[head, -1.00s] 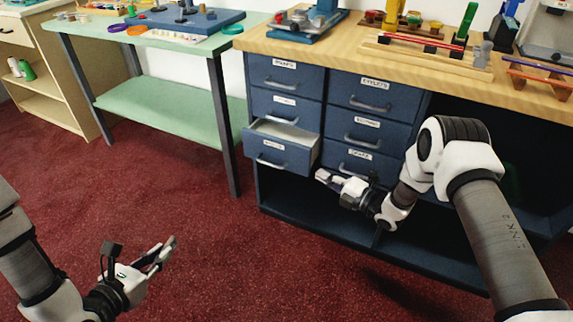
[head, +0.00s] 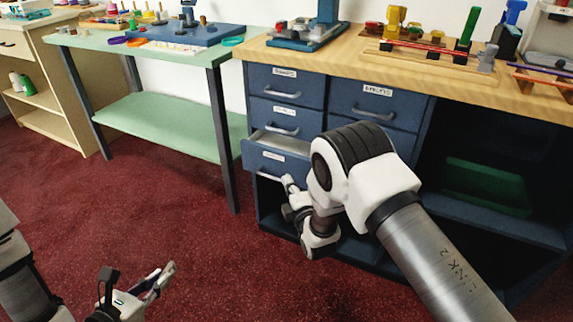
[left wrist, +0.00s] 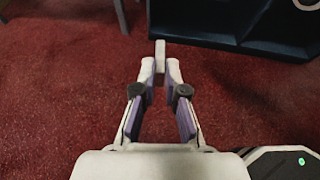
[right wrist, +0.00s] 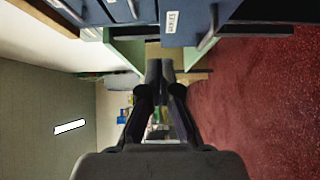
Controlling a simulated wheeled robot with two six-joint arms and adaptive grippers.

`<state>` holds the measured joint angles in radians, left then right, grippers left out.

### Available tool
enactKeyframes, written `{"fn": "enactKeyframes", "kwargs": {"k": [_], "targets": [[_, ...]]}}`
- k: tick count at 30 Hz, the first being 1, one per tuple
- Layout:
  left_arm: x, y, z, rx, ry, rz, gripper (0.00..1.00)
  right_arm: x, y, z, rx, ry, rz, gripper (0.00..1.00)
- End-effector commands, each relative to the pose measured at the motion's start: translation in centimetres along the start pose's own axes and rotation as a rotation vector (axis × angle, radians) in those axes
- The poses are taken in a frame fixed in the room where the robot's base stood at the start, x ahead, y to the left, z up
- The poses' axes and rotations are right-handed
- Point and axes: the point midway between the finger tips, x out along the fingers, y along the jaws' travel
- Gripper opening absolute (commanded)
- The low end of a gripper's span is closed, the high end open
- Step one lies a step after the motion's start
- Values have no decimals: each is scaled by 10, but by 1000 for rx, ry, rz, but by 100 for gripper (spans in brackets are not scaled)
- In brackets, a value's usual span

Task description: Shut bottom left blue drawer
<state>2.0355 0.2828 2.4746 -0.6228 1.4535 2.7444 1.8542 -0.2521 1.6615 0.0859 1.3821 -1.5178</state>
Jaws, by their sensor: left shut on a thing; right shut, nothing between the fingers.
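The bottom left blue drawer (head: 262,158) stands pulled out of the cabinet in the head view, its pale inside showing above the front. My right gripper (head: 288,182) is just below and in front of the drawer's right part, fingers shut and empty. Contact with the drawer cannot be told. In the right wrist view, the shut fingers (right wrist: 160,68) are beside a labelled blue drawer front. My left gripper (head: 166,274) is low over the carpet, away from the cabinet. In the left wrist view it is shut on a small pale block (left wrist: 160,54).
The blue cabinet (head: 365,118) carries a wooden top (head: 345,62) with tools. My right forearm hides the lower right drawers. A green bin (head: 488,188) sits in the right opening. A green table (head: 165,125) stands left. Red carpet (head: 150,210) in front is clear.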

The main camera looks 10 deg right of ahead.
Motion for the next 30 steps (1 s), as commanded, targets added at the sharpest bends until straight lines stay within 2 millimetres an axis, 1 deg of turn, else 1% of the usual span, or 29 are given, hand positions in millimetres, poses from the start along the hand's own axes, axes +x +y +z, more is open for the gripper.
{"fn": "enactKeyframes", "kwargs": {"k": [1, 9, 12, 15, 18, 27, 30], "targets": [[2, 0, -6, 0, 0, 0, 0, 11, -3, 0, 1, 0, 5, 0], [10, 0, -24, 0, 0, 0, 0, 70, -4, 0, 2, 0, 4, 0], [12, 0, -29, 0, 0, 0, 0, 84, -3, 14, 2, -3, 2, 0], [14, 0, -33, 0, 0, 0, 0, 93, -3, 23, 1, -1, 1, 0], [14, 0, -34, 0, 0, 0, 0, 97, -1, 28, 1, 0, 0, 0], [14, 0, -33, 0, 0, 0, 0, 98, 0, 29, 0, 0, -1, 0], [16, 0, -39, 0, 0, 0, 0, 102, -4, 33, 1, 0, -1, 0]]}}
